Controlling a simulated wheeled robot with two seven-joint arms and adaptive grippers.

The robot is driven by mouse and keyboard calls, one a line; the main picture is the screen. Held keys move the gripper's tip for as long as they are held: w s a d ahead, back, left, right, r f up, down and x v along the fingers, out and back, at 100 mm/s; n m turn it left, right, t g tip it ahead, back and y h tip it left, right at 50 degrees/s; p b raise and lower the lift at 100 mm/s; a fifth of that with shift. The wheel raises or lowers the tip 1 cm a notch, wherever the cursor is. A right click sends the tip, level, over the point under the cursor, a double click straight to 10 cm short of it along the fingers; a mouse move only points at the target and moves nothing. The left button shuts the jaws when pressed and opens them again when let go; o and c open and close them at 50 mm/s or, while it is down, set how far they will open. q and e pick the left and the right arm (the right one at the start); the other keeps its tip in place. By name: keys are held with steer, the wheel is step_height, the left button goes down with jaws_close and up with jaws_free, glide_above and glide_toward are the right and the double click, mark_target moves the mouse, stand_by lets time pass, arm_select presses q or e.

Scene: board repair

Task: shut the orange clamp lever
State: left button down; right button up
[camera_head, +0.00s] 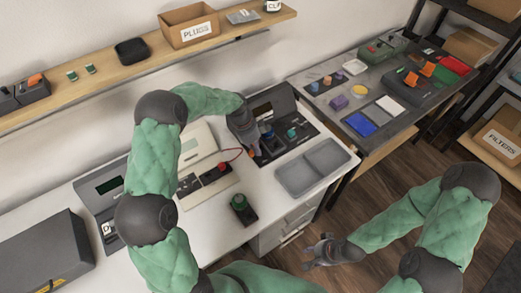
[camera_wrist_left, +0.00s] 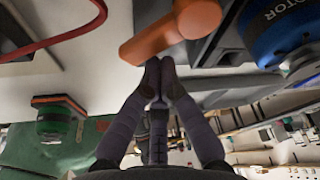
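The orange clamp lever (camera_wrist_left: 170,30) is close in front of my left gripper in the left wrist view, slanting up to the right beside a grey fixture. In the head view the lever is mostly hidden by my left gripper (camera_head: 252,150), beside a dark grey station. A blue motor (camera_wrist_left: 285,35) sits to the right of the lever; it shows in the head view (camera_head: 267,132). The left fingertips (camera_wrist_left: 160,68) are together, just below the lever; I cannot tell whether they touch it. My right gripper (camera_head: 318,254) is spread and empty, above the floor.
A grey two-part tray (camera_head: 312,168) lies right of the station. A green-topped dark block (camera_head: 242,208) stands at the front. A dark table (camera_head: 340,82) holds other parts.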

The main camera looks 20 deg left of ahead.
arm_select(q)
steer(key=shift+s+a+m+g, duration=0.15)
steer(key=shift+a+m+g, duration=0.35)
steer(key=shift+m, duration=0.7)
steer(key=shift+s, duration=0.2)
steer(key=shift+s+a, duration=0.15)
steer(key=shift+s, duration=0.45)
steer(key=shift+r, duration=0.1)
steer(key=v, duration=1.2)
